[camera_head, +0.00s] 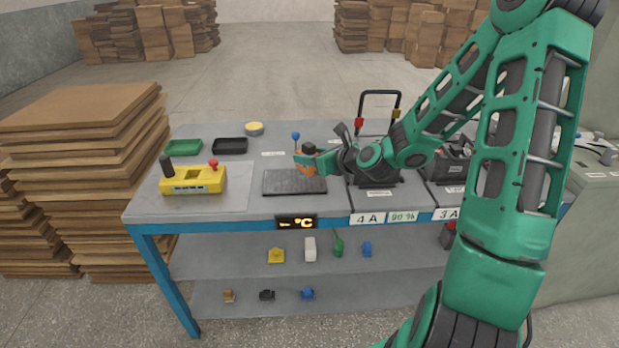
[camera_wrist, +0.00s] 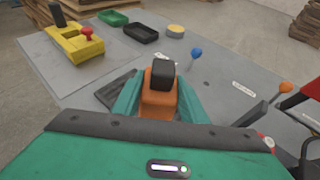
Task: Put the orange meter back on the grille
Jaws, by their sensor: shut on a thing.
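The orange meter (camera_head: 305,169), with its black top, is between the fingers of my gripper (camera_head: 303,160). In the wrist view the orange meter (camera_wrist: 158,100) stands upright, with the green fingers of my gripper (camera_wrist: 160,95) closed on its two sides. The dark grey grille (camera_head: 294,184) lies on the bench top, just in front of and below the meter in the head view. Part of the grille (camera_wrist: 114,91) shows left of the fingers in the wrist view. Whether the meter touches anything below is hidden.
A yellow block with a red knob (camera_head: 194,180) stands left of the grille. A green tray (camera_head: 184,147), a black tray (camera_head: 230,146) and a yellow disc (camera_head: 254,129) lie behind. A blue-headed lever (camera_wrist: 196,54) stands close by. Batteries (camera_head: 449,165) are at right.

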